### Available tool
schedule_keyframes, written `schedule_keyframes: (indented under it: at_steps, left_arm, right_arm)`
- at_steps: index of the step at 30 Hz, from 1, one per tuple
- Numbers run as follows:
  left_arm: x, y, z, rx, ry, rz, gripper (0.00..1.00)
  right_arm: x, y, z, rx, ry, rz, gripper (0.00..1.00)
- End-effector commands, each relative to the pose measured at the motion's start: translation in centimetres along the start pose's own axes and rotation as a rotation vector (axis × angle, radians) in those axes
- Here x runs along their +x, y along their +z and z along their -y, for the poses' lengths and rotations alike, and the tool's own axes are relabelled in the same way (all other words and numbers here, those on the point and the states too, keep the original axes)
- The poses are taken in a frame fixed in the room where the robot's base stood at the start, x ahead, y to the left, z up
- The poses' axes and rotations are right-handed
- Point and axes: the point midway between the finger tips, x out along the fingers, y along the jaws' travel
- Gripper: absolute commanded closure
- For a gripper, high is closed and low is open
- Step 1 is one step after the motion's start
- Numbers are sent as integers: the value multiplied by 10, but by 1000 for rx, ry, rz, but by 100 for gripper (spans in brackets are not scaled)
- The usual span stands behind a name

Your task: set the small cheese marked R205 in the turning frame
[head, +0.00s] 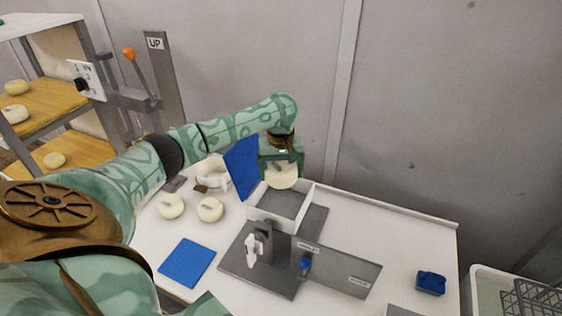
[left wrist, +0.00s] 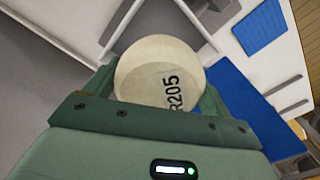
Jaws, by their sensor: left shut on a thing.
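My left gripper (head: 283,168) is shut on a small pale round cheese (head: 284,177). In the left wrist view the cheese (left wrist: 158,72) sits between the fingers, its R205 mark facing the camera. The gripper holds it over the back part of the turning frame (head: 265,219), a white-walled square box with a grey floor on a grey base. A gap between cheese and floor is hard to judge. A blue panel (head: 241,167) stands tilted up at the frame's left side; it also shows in the left wrist view (left wrist: 250,108). My right gripper is not in view.
Two other cheeses (head: 171,206) (head: 210,209) and a blue mat (head: 187,262) lie left of the frame. A blue object (head: 431,282) lies at right. The table's back right is clear.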

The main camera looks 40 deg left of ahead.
Motion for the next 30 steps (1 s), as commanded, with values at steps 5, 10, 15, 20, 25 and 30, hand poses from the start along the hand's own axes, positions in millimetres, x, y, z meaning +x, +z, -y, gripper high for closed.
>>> schedule_keyframes:
  at_steps: [5,10,15,20,25,30]
  left_arm:
    - [15,-2,0,-4,-2,0,52]
    - [27,-3,0,-3,-3,-2,52]
    - [39,-2,0,-3,-2,-2,52]
    - [49,-2,0,-2,-2,-2,52]
    - [58,-1,1,-3,-3,1,52]
    - [77,-1,1,-3,-3,1,52]
  right_arm:
    - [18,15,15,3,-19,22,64]
    - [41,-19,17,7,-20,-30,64]
    - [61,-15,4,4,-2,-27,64]
    - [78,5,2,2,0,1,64]
    - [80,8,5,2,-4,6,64]
    - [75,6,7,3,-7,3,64]
